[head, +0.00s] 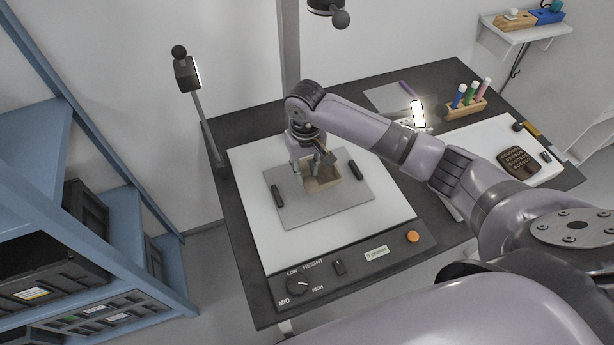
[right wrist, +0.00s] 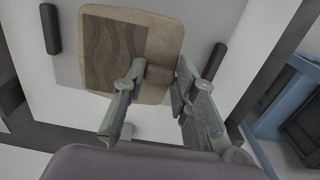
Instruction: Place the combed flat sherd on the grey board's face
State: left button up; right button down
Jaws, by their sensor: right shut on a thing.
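The combed flat sherd (right wrist: 115,52) is tan, with rounded corners and a darker area of wavy lines, in the right wrist view. It also shows in the head view (head: 322,182), partly hidden by the gripper. My right gripper (head: 314,165) is shut on the sherd near one edge; its fingers also show in the right wrist view (right wrist: 163,76). The sherd is over the upper middle of the grey board (head: 310,212), between its two black bars. I cannot tell whether it touches the board's face. My left gripper is out of view.
The board lies on a white panel (head: 285,250) with a control strip (head: 345,268) in front. A dark patterned sherd (head: 518,163) lies on a white surface at the right. A wooden rack of tubes (head: 466,108) and a lit phone-like panel (head: 417,114) stand behind. A lamp (head: 187,73) rises at left.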

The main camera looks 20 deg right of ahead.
aim_at(305, 181)
jog(key=shift+f, duration=0.9)
notch_tip(305, 181, down, 2)
jog(key=shift+w+f, duration=0.1)
jog(key=shift+f, duration=0.65)
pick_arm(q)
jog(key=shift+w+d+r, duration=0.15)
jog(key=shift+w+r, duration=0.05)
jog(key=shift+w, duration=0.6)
pick_arm(e)
jog(key=c, duration=1.7)
grip_release()
jog(key=shift+f, duration=0.1)
jog(key=o, duration=0.4)
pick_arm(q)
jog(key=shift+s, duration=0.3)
